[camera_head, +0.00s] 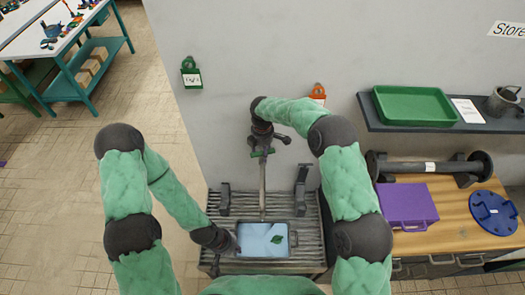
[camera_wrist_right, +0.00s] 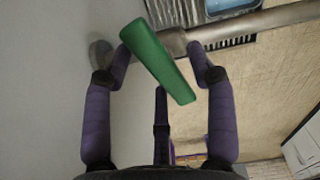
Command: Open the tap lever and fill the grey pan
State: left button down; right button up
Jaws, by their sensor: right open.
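The grey pan (camera_head: 240,252) sits on a slatted metal stand under the tap. Its inside looks light blue, like water, with a small dark green leaf-like shape (camera_head: 277,239) in it. The tap's pipe (camera_head: 263,190) comes down above the pan. The green tap lever (camera_wrist_right: 157,60) lies between the spread fingers of my right gripper (camera_wrist_right: 160,62), angled across the grey pipe; only a bit of the lever (camera_head: 262,154) shows in the head view. My right gripper (camera_head: 267,140) is open around it. My left gripper (camera_head: 226,243) is at the pan's left edge; its fingers are unclear.
The slatted stand (camera_head: 308,222) has upright metal brackets behind the pan. To the right, a wooden bench holds a purple case (camera_head: 407,205), a dark flanged pipe (camera_head: 430,168) and a blue disc (camera_head: 493,212). A shelf above holds a green tray (camera_head: 414,105). Open floor lies left.

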jog(key=shift+f, duration=0.25)
grip_shut()
jog(key=shift+f+m+b, duration=0.1)
jog(key=shift+m+b, duration=0.55)
jog(key=shift+m, duration=0.05)
jog(key=shift+d+m+b, duration=0.1)
jog(key=shift+m+b, duration=0.3)
jog(key=shift+m, duration=0.6)
